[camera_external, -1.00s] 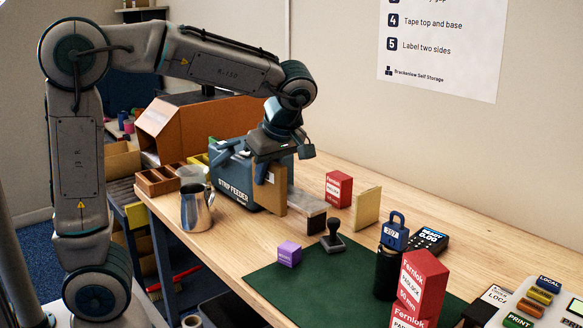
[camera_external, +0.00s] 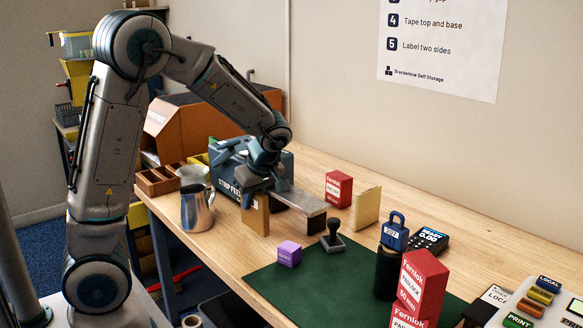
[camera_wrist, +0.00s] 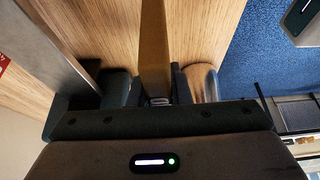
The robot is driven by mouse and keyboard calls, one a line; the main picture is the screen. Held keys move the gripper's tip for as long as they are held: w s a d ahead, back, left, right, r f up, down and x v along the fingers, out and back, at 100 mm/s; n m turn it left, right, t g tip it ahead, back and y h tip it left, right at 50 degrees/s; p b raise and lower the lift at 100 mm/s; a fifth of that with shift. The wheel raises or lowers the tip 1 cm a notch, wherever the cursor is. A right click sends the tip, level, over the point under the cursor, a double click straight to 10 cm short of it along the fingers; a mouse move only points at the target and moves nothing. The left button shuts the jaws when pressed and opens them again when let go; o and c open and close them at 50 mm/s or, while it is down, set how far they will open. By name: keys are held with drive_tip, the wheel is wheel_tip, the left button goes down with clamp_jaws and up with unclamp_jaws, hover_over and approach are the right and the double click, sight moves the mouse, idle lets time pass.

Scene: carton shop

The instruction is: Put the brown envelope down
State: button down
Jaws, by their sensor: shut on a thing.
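The brown envelope (camera_external: 257,218) is a flat tan piece held upright on its edge. My gripper (camera_external: 256,193) is shut on its upper edge, in front of the blue-grey strip feeder (camera_external: 283,165). The envelope's lower edge is at or close to the wooden table (camera_external: 215,245); I cannot tell whether it touches. In the wrist view the envelope (camera_wrist: 154,45) runs away from between my fingers (camera_wrist: 155,88), with table wood on both sides.
A steel jug (camera_external: 197,208) stands close on the left. The feeder's grey outlet plate (camera_external: 300,200) is just right of the envelope. A purple box (camera_external: 289,254), a stamp (camera_external: 333,238) and a green mat (camera_external: 315,285) lie in front. A cream upright panel (camera_external: 367,207) stands further right.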

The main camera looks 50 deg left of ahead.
sight(253, 211)
drive_tip(key=shift+f, duration=1.7)
drive_tip(key=shift+f, duration=0.25)
drive_tip(key=c, duration=1.3)
unclamp_jaws()
drive_tip(key=shift+r, duration=0.1)
drive_tip(key=shift+c, duration=0.2)
drive_tip(key=shift+r, duration=0.1)
